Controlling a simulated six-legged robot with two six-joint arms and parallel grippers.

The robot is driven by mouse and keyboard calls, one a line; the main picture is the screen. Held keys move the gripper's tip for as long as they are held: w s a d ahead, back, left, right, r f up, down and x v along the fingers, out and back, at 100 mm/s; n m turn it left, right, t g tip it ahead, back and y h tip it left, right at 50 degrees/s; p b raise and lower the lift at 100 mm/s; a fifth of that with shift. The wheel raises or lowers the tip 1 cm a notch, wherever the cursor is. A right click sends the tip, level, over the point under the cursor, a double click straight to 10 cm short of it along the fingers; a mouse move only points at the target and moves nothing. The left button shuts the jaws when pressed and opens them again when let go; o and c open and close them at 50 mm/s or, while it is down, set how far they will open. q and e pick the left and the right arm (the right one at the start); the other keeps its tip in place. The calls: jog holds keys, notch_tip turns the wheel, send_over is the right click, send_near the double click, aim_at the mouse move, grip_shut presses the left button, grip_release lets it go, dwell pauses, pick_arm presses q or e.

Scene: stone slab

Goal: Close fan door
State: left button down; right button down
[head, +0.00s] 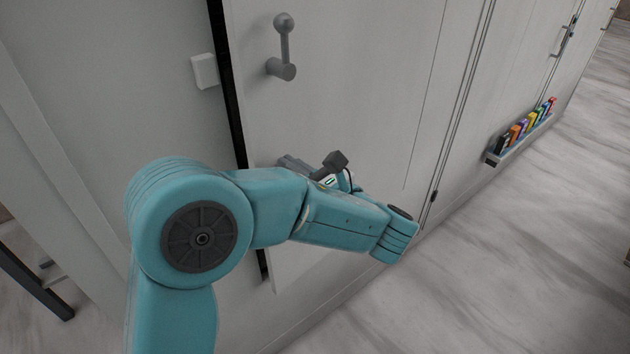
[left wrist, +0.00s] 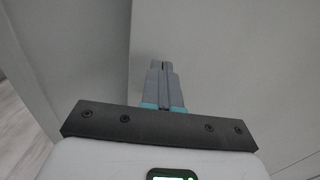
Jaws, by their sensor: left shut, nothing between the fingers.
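A large light grey door panel (head: 360,60) fills the middle of the head view, with a grey ball-ended lever handle (head: 284,48) near its upper left. A black strip (head: 228,90) runs down the panel's left edge; I cannot tell how far the door stands open. My left arm reaches across the panel's lower part. My left gripper (head: 287,163) is partly hidden behind my arm, below the handle. In the left wrist view its fingers (left wrist: 165,68) are shut and empty, pointing at a pale panel; contact cannot be told. My right gripper is not in view.
A small white box (head: 204,70) sits on the wall left of the black strip. A narrow shelf (head: 520,140) with several coloured items juts from the wall at right. Marbled floor (head: 500,260) lies clear at lower right. A dark frame (head: 35,285) stands at lower left.

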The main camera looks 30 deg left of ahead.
pick_arm(q)
jog(key=shift+x, duration=1.4)
